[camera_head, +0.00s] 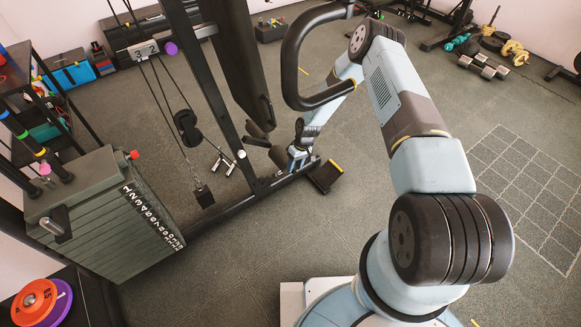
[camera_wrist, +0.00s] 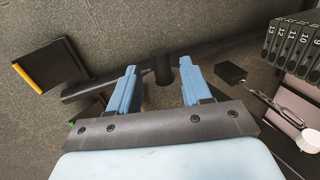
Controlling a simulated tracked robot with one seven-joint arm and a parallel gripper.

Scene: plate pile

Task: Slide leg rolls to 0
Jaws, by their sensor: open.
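The dark leg rolls (camera_head: 257,131) sit low on the exercise machine's upright, left of my gripper (camera_head: 297,158) in the head view. My gripper's blue fingers are open, with no object clearly held between them. In the wrist view, my gripper (camera_wrist: 160,88) has its two fingers apart. A short dark cylinder (camera_wrist: 161,68) stands in the gap beyond the fingertips, by a long black bar (camera_wrist: 215,48). I cannot tell whether this cylinder is one of the rolls or whether a finger touches it. No scale marking for the rolls is readable.
The machine's upright (camera_head: 208,80) and floor beam (camera_head: 235,205) stand close to my gripper. A foot plate (camera_head: 325,176) with a yellow edge lies beside it. A numbered weight stack (camera_head: 110,215) is at left. Dumbbells (camera_head: 484,66) lie far right. Open floor is at right.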

